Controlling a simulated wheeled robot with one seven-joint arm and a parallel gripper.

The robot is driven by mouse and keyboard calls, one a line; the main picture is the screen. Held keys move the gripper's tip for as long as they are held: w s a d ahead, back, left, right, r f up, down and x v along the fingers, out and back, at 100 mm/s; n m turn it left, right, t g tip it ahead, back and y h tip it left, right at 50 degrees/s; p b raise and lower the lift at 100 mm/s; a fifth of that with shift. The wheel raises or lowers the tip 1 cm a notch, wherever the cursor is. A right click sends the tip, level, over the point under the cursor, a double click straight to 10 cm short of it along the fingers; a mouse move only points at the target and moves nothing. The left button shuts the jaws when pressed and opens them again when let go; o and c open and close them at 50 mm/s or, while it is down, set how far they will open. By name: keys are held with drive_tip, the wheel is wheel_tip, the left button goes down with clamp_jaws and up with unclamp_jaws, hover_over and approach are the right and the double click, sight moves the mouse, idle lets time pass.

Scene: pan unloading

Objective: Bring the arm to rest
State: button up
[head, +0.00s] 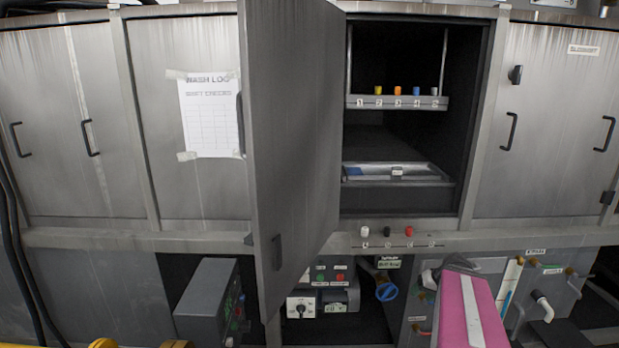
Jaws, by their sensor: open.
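My gripper cannot be made out in the head view. A pink block with a white stripe (470,312) rises from the bottom edge, right of centre, with a dark end at its top. I cannot tell whether it is part of my arm. The cabinet door (295,130) stands swung open toward me, left of the dark opening. Inside the opening, a shallow metal tray or pan (430,179) sits low down, with a blue patch and a small pale label on it.
A shelf strip (362,102) with several coloured knobs crosses the opening. Closed cabinets (560,120) flank it. Below the ledge (200,240) are a grey control box (206,300), a blue valve handle (386,292) and pipes. The open door's lower corner juts past the ledge.

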drive_tip(key=s+a+g+h, duration=0.1)
drive_tip(key=a+g+h, duration=0.1)
drive_tip(key=a, duration=0.8)
drive_tip(key=s+a+f+n+g+h, duration=0.1)
drive_tip(key=a+h, duration=0.1)
drive_tip(key=a, duration=0.8)
drive_tip(key=shift+s+f+g, duration=0.3)
drive_tip(key=shift+g, duration=0.1)
idle(0.5)
